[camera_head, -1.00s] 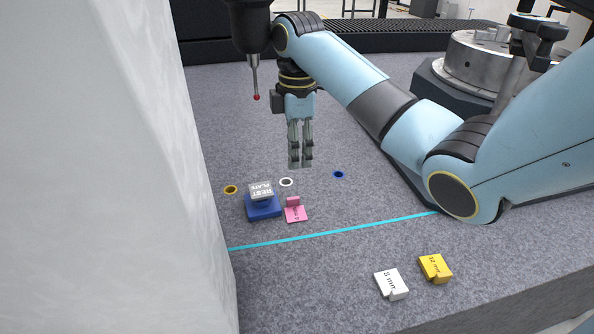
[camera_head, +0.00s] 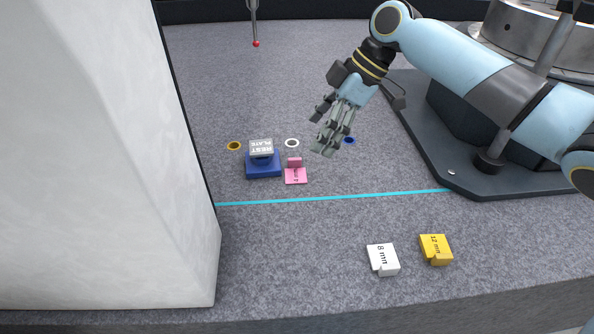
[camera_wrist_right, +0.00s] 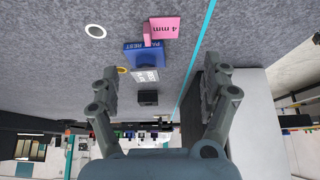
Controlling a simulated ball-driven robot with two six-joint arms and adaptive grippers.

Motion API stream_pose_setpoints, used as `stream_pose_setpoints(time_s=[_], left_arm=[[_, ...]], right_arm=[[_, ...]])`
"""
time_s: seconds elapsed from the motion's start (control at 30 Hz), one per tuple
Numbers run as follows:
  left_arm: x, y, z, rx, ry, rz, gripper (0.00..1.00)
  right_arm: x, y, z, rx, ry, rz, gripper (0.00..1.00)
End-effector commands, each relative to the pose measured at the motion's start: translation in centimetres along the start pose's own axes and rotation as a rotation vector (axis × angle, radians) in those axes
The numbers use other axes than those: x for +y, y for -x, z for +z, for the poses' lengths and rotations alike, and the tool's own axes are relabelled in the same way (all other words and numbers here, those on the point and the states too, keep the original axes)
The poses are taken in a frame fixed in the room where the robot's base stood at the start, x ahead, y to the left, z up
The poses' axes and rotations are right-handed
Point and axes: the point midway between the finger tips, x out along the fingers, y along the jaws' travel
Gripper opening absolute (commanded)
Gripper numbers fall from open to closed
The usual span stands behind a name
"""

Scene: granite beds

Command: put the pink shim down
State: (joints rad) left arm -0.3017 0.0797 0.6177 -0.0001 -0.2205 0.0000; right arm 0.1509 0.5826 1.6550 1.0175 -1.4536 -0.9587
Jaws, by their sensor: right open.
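The pink shim (camera_head: 296,176) lies on the granite bed, close against the right side of the blue block with the rest plate (camera_head: 263,165). In the right wrist view the pink shim (camera_wrist_right: 163,29) shows its 4 mm marking, beside the blue block (camera_wrist_right: 143,57). My right gripper (camera_head: 325,145) is open and empty, to the right of the pink shim and apart from it. In the right wrist view its two fingers (camera_wrist_right: 165,85) are spread wide with nothing between them. My left gripper is not in view.
A white shim (camera_head: 383,259) and a yellow shim (camera_head: 435,249) lie in front of the cyan line (camera_head: 340,197). Orange (camera_head: 234,146), white (camera_head: 292,143) and blue (camera_head: 349,140) rings mark the bed. A pale column (camera_head: 110,160) blocks the left; a red-tipped probe (camera_head: 255,43) hangs behind.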

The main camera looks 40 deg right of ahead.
Motion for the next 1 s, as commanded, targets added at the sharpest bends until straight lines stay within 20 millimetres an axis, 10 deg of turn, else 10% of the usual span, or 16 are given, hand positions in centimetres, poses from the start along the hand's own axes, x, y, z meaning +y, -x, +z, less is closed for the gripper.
stream_pose_setpoints(time_s=[0.63, 1.0], left_arm=[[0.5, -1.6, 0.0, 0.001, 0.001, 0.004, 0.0], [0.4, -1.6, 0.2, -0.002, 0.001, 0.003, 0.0]], right_arm=[[-0.3, -8.9, 0.2, 0.001, -0.001, -0.001, 0.81], [-0.3, -9.5, 0.2, -0.001, 0.001, 0.0, 0.74]])
